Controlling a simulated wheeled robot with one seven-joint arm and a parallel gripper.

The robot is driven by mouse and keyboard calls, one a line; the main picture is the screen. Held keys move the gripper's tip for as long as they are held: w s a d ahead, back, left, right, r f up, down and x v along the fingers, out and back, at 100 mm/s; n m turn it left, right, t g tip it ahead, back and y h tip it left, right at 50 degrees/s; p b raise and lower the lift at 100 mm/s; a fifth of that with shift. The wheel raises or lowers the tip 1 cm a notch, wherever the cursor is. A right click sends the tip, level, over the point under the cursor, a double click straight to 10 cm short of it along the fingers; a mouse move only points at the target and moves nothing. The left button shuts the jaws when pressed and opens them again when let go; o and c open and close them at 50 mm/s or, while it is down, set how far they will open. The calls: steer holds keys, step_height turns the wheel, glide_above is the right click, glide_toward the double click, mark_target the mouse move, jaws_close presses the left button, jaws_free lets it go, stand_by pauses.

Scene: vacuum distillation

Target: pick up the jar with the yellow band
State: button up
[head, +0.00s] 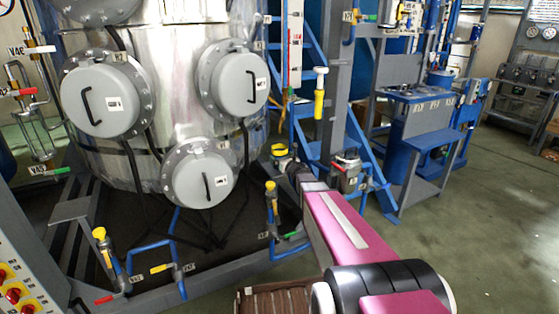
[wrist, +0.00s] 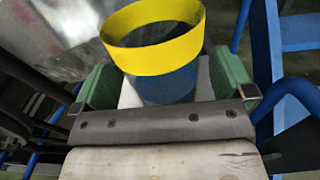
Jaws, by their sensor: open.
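The jar with the yellow band (wrist: 150,62) is large in the wrist view, with a clear, bluish body below a wide yellow band at its rim. In the head view its yellow band (head: 280,149) shows just past the end of my pink arm. My gripper (wrist: 166,82) is open, with one green-padded finger on each side of the jar's body. The jar stands between the fingers; I cannot tell whether either pad touches it. In the head view my gripper (head: 291,167) is small and dark, and it hides the lower part of the jar.
A large metal tank (head: 165,75) with round grey hatches is behind and left. Blue pipes with yellow-topped valves (head: 271,200) stand near my arm. Open floor (head: 460,235) lies to the right.

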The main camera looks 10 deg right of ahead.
steer(key=shift+x, duration=1.15)
steer(key=c, duration=1.2)
steer(key=shift+s+r, duration=0.1)
